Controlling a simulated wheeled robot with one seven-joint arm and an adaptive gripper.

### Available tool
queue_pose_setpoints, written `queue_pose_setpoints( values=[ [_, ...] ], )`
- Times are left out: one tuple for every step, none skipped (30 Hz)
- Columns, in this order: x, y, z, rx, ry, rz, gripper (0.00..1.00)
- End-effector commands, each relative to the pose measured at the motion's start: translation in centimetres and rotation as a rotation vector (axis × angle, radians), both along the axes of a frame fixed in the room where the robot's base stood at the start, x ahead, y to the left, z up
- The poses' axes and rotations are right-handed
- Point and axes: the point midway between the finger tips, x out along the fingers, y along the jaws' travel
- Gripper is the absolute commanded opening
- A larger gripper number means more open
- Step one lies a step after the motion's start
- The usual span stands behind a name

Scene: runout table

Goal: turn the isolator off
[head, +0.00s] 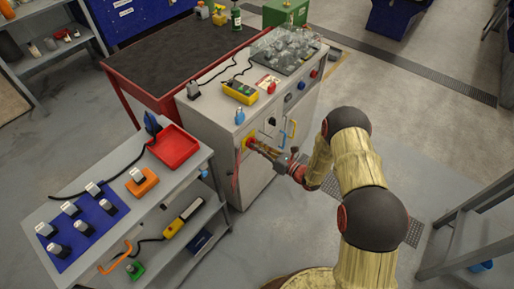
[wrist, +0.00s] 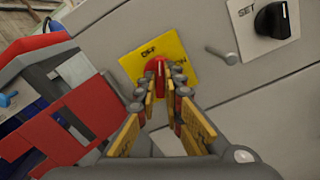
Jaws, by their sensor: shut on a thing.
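The isolator is a red rotary handle (wrist: 158,68) on a yellow plate (wrist: 183,47) on the front of a grey cabinet. The plate bears OFF at upper left and ON at right in the wrist view. The visible end of the handle lies between the two words, close beside OFF; its exact setting is hard to tell. My gripper (wrist: 157,90) is shut on the handle, with a finger on either side. In the head view the yellow plate (head: 249,139) shows at my gripper's tip (head: 255,146), and the handle is mostly hidden.
A black SET knob (wrist: 271,20) and a grey peg (wrist: 222,53) sit right of the plate. A blue handle (head: 291,129) is on the cabinet front (head: 258,176). A grey cart (head: 190,182) with a red tray (head: 174,146) stands close at left.

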Motion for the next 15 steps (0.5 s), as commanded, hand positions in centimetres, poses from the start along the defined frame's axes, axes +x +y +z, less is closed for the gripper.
queue_pose_setpoints(
  values=[
    [-0.14,-0.05,-0.36,-0.027,-0.026,-0.001,0.0],
    [-0.13,-0.05,-0.35,-0.044,-0.048,-0.001,0.0],
    [-0.13,-0.05,-0.36,-0.065,-0.075,-0.001,0.0],
    [-0.14,-0.05,-0.38,-0.08,-0.095,-0.001,0.0],
    [-0.15,-0.05,-0.39,-0.095,-0.114,-0.001,0.0],
    [-0.15,-0.05,-0.37,-0.114,-0.138,0.0,0.0],
    [-0.13,-0.05,-0.34,-0.128,-0.157,0.0,0.0],
    [-0.13,-0.05,-0.33,-0.141,-0.174,0.0,0.0],
    [-0.13,-0.05,-0.34,-0.158,-0.195,0.0,0.0],
    [-0.14,-0.05,-0.36,-0.169,-0.209,0.0,0.0],
    [-0.16,-0.05,-0.39,-0.18,-0.224,0.0,0.0],
    [-0.18,-0.05,-0.4,-0.194,-0.241,0.0,0.0],
    [-0.18,-0.05,-0.4,-0.204,-0.253,0.0,0.0],
    [-0.18,-0.05,-0.38,-0.213,-0.264,0.0,0.0],
    [-0.17,-0.05,-0.36,-0.224,-0.278,0.0,0.0]
  ],
)
